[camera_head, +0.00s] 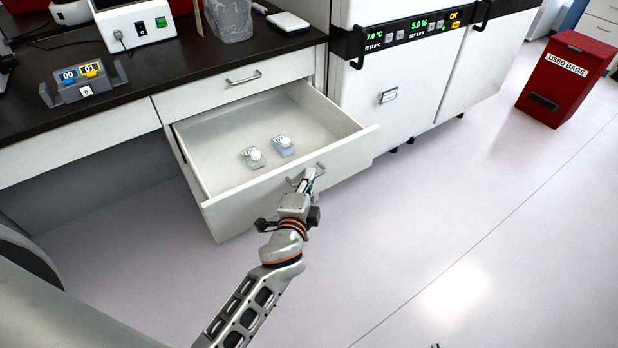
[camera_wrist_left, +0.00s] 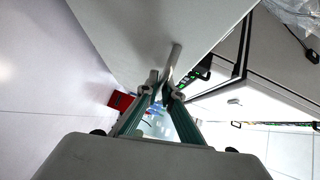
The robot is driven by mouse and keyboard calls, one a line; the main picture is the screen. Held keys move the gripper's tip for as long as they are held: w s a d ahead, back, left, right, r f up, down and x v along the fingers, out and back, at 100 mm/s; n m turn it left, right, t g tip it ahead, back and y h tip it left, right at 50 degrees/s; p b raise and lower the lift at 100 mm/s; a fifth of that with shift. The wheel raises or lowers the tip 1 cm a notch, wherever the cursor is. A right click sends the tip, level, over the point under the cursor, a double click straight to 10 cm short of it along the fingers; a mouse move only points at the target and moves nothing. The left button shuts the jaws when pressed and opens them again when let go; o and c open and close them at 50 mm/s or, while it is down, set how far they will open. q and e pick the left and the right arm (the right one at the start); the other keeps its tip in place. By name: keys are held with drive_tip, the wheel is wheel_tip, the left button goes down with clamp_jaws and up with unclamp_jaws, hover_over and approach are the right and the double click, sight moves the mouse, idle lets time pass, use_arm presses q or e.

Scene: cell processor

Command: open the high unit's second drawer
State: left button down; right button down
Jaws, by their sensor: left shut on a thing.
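The white drawer (camera_head: 240,207) below a closed top drawer (camera_head: 212,95) stands pulled out from the bench unit. Two small pale items with white round caps (camera_head: 254,157) (camera_head: 284,145) lie inside it. My left gripper (camera_head: 308,180) is at the front of the open drawer and shut on its metal handle (camera_head: 293,181). In the left wrist view, the gripper's fingers (camera_wrist_left: 162,90) close around the bar of the handle (camera_wrist_left: 173,62).
The dark countertop (camera_head: 120,90) holds a grey rack (camera_head: 85,92) with blue and yellow items, a white device (camera_head: 135,25) and a clear container (camera_head: 230,18). White incubator doors (camera_head: 420,85) stand to the right. A red bin (camera_head: 565,80) is at the far right. The floor (camera_head: 400,230) is clear.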

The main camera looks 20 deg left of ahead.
use_arm(q)
drive_tip(key=c, duration=2.5)
unclamp_jaws()
drive_tip(key=shift+s, duration=0.1)
use_arm(e)
drive_tip(key=shift+a, duration=0.1)
use_arm(q)
drive_tip(key=s, duration=0.4)
drive_tip(key=s+r, duration=0.1)
drive_tip(key=s, duration=0.2)
drive_tip(key=shift+s+d, duration=0.1)
drive_tip(key=shift+d, duration=0.3)
